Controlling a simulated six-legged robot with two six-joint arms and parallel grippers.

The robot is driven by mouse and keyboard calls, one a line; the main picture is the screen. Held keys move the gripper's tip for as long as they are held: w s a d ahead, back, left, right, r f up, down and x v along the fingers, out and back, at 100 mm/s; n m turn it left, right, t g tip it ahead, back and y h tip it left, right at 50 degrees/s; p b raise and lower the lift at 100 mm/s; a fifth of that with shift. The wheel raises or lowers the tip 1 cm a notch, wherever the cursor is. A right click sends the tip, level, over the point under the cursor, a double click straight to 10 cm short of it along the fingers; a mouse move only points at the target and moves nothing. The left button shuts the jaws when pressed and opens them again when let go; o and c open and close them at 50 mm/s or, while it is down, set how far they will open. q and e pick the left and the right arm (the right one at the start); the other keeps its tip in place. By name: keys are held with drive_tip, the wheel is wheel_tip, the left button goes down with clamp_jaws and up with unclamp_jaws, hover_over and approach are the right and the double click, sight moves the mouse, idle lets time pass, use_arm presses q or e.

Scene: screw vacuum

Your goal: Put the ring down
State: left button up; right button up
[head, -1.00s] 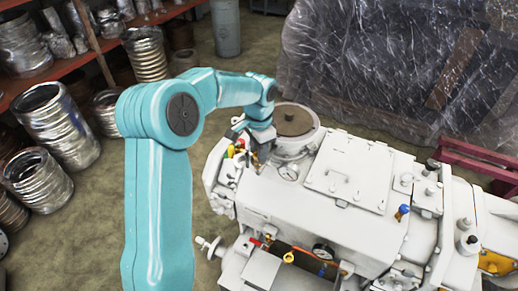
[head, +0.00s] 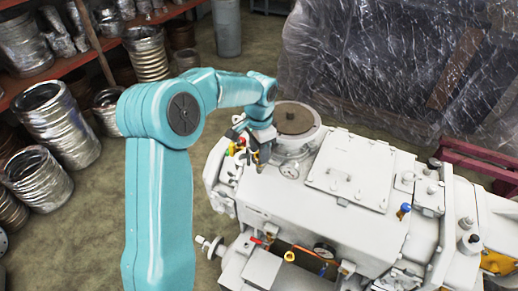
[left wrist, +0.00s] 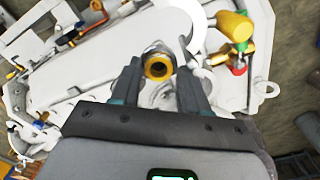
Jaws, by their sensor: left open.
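In the left wrist view a small yellow-orange ring (left wrist: 158,67) with a dark opening sits on a silvery fitting on the white machine (left wrist: 65,90). My left gripper (left wrist: 158,80) has its two dark fingers apart, one on each side of the ring. I cannot tell whether either finger touches it. In the head view my left gripper (head: 262,155) points down at the machine (head: 300,205), beside its round brown-topped port. The ring cannot be made out there. My right gripper is not in view.
A yellow-handled valve (left wrist: 235,27) with red and green parts stands to the right in the wrist view. Shelves with metal hoses (head: 60,120) are at left; a plastic-wrapped load (head: 390,70) stands behind.

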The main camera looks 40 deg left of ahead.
use_arm(q)
drive_tip(key=shift+s+d+f, duration=0.15)
drive_tip(key=shift+d+f, duration=0.1)
drive_tip(key=shift+f, duration=0.1)
drive_tip(key=shift+r, duration=0.25)
wheel_tip(320, 180, up, 12)
drive_tip(key=r, duration=0.1)
drive_tip(key=d+f+h, duration=0.1)
drive_tip(key=d+f, duration=0.6)
drive_tip(key=f, duration=0.5)
drive_tip(key=d+f+h, duration=0.1)
drive_tip(key=d+f, duration=0.6)
drive_tip(key=f, duration=0.4)
drive_tip(key=s+d+f+n+h, duration=0.1)
drive_tip(key=s+d+f+n, duration=0.1)
drive_tip(key=s+d+f, duration=0.4)
drive_tip(key=s+d+f+n+h, duration=0.1)
drive_tip(key=s+d+f+n, duration=0.2)
drive_tip(key=s+d+f, duration=0.4)
drive_tip(key=s+f, duration=0.1)
drive_tip(key=s, duration=0.4)
drive_tip(key=shift+s+d, duration=0.2)
drive_tip(key=shift+d, duration=0.1)
